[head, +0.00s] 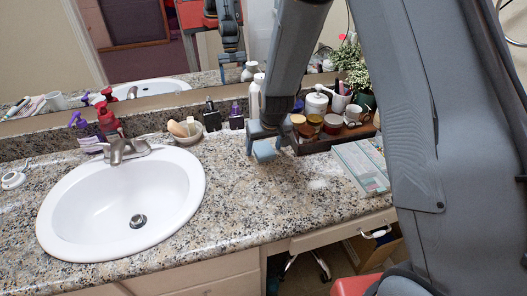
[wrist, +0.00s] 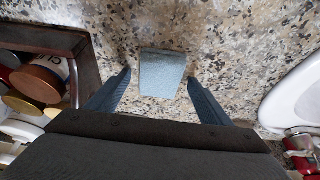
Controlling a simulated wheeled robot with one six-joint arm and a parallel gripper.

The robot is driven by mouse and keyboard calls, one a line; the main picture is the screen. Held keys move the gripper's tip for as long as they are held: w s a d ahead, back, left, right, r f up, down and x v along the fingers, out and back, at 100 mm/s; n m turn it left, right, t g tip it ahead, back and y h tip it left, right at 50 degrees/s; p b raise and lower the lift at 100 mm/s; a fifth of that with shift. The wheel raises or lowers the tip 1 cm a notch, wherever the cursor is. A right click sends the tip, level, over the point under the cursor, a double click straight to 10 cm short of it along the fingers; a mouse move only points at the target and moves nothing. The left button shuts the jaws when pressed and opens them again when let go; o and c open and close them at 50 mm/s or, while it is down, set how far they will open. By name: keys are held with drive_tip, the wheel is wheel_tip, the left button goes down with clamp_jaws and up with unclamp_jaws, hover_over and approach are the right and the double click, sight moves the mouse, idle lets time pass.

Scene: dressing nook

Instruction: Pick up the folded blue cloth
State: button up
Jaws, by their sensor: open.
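The folded blue cloth (wrist: 162,73) is a small light-blue block-like shape lying on the speckled stone counter in the wrist view. My gripper (wrist: 159,78) is open, with one finger on each side of the cloth and a gap between each finger and the cloth. In the head view my gripper (head: 264,146) points down over the counter between the sink and the dark tray. I cannot make out the cloth apart from the gripper there. How high the fingertips are above the counter is hard to tell.
A dark tray (head: 320,144) with jars and cups stands close on the right, beside a box or book (head: 361,168). The white sink (head: 95,205) is on the left. Small bottles (head: 212,116) stand behind. The counter in front is clear.

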sight(265, 150)
drive_tip(key=shift+f, duration=0.2)
idle(0.4)
drive_tip(key=c, duration=1.1)
drive_tip(key=shift+r, duration=0.15)
wheel_tip(265, 150, up, 10)
drive_tip(key=shift+r, duration=0.1)
drive_tip(key=shift+o, duration=0.9)
drive_tip(key=shift+s+d, duration=0.1)
drive_tip(key=shift+c, duration=0.5)
